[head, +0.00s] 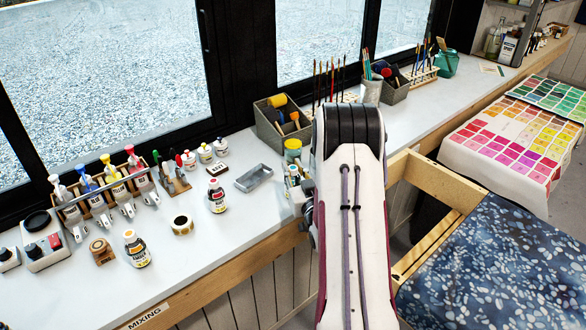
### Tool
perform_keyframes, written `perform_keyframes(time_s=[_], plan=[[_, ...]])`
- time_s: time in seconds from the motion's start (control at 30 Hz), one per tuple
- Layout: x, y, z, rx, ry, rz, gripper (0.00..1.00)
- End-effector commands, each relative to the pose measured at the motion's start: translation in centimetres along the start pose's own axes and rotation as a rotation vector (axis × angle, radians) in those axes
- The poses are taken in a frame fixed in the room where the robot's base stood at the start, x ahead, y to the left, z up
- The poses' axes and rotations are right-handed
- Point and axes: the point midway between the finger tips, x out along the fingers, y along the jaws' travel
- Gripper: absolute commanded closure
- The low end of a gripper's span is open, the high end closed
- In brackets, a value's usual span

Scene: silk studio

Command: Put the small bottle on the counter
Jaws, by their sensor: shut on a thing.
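Another small bottle, with an orange cap and a yellow label (137,250), stands nearer the counter's front edge. I cannot tell which bottle the task names. My arm rises from the bottom of the head view and reaches over the counter. It hides its own end, so my gripper and anything in it cannot be seen.
A rack of several pump bottles (100,205) stands at the left. A wooden frame (445,184) with blue patterned cloth (500,265) stands right of my arm.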

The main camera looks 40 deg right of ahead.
Motion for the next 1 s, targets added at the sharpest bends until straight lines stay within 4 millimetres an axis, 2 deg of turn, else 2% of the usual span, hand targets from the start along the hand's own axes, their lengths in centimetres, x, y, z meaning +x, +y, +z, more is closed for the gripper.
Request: perform_keyframes(time_s=[0.07, 0.1, 0.17, 0.67, 1.0], plan=[[0.0, 0.0, 0.2, 0.000, 0.000, 0.000, 1.00], [0.0, 0.0, 0.2, 0.000, 0.000, 0.000, 0.76], [0.0, 0.0, 0.2, 0.000, 0.000, 0.000, 0.64], [0.0, 0.0, -0.1, 0.000, 0.000, 0.000, 0.64], [-2.5, 0.1, -0.1, 0.001, -0.002, 0.002, 0.64]])
